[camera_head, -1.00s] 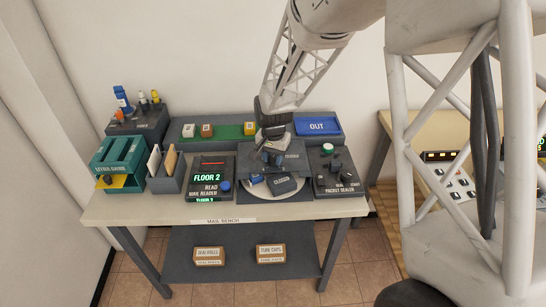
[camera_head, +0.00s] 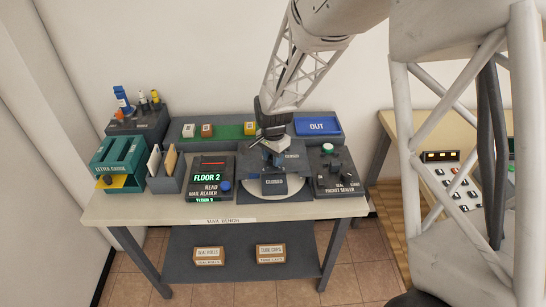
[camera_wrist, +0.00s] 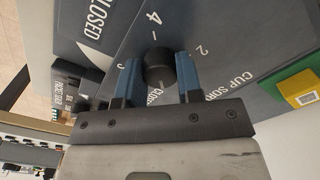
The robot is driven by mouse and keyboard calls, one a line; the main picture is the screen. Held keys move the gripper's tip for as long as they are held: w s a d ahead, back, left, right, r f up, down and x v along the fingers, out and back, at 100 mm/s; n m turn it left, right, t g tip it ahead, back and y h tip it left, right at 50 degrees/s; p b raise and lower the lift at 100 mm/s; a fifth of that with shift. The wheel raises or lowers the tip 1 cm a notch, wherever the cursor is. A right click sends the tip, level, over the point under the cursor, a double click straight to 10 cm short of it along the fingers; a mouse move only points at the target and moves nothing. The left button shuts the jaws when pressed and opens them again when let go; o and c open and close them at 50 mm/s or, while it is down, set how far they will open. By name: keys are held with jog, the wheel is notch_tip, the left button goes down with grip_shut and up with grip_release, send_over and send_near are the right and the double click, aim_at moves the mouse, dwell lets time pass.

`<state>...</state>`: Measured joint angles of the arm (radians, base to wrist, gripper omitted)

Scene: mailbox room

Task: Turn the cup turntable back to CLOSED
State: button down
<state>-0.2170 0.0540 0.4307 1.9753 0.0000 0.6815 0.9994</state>
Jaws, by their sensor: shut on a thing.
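The cup turntable is a pale disc (camera_head: 298,186) set in a dark cup sorter unit on the bench. A dark block (camera_head: 274,184) on its front carries a label that reads CLOSED and faces the front squarely. My gripper (camera_head: 272,158) is over the back of the turntable. In the wrist view a round black knob (camera_wrist: 158,62) sits between the blue fingers of my gripper (camera_wrist: 160,72), which is shut on it. Around the knob the panel shows 2, 3, 4 and a partly hidden CLOSED mark. The knob's pointer direction is hard to tell.
The mail reader (camera_head: 209,178) stands close on the left and the packet sealer (camera_head: 333,172) close on the right. Behind are a green strip with small blocks (camera_head: 228,131) and a blue OUT tray (camera_head: 318,126). The bench's front edge is clear.

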jog(key=shift+r, duration=0.1)
jog(key=c, duration=0.8)
grip_release()
jog(key=shift+r, duration=3.9)
